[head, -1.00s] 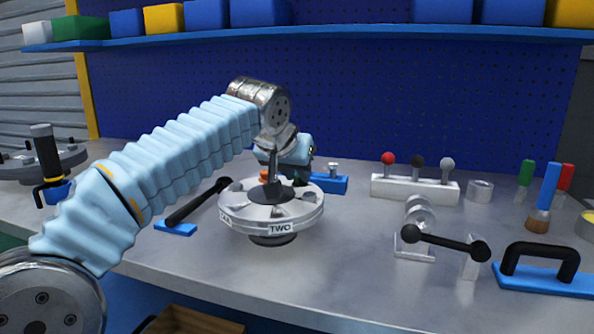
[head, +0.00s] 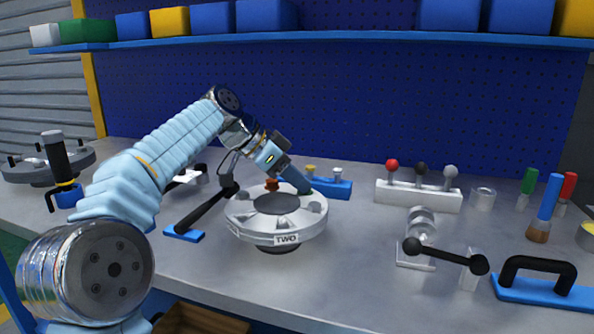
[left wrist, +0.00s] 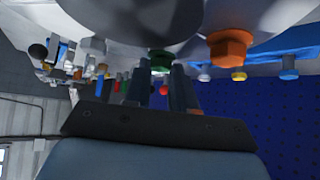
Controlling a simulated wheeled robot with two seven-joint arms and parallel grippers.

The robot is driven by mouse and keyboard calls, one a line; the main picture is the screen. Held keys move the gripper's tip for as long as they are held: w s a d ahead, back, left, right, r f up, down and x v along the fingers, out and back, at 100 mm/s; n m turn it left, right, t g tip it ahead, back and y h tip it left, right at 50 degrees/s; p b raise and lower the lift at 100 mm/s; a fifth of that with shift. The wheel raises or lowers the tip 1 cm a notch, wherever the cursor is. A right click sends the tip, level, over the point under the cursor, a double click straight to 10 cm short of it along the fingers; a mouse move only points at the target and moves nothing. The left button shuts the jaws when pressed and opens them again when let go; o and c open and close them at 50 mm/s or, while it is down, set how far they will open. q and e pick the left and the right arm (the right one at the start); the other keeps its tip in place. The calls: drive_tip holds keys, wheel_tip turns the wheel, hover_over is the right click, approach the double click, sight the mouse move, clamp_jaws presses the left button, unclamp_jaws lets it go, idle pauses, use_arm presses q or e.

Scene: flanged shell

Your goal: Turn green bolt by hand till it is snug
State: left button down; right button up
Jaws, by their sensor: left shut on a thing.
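The pale grey flanged shell (head: 262,228), marked TWO at the front, sits on a dark base on the bench. My left gripper (head: 300,184) reaches down to the back right of its rim. In the left wrist view, my left gripper (left wrist: 163,84) has a finger on each side of the green bolt (left wrist: 160,59) and is shut on its head. My right gripper is out of view.
A black-handled tool (head: 204,208) lies left of the shell. A blue block with small bolts (head: 330,188) stands close behind my left fingers. A white lever block (head: 418,195) and a black-handled blue plate (head: 545,285) stand to the right.

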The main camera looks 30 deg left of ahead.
use_arm(q)
drive_tip(key=m, duration=0.1)
drive_tip(key=m+g+h+p, duration=0.1)
drive_tip(key=m+g, duration=0.1)
drive_tip(key=shift+w+a+r+m+h, duration=0.2)
drive_tip(key=shift+w+a+m+h, duration=0.1)
drive_tip(key=shift+w, duration=0.05)
drive_tip(key=shift+w+a+m+g+h, duration=0.15)
drive_tip(key=shift+m+g+h, duration=0.45)
drive_tip(key=shift+m+g, duration=0.95)
drive_tip(key=shift+m, duration=0.35)
drive_tip(key=c, duration=0.9)
unclamp_jaws()
drive_tip(key=shift+f, duration=0.1)
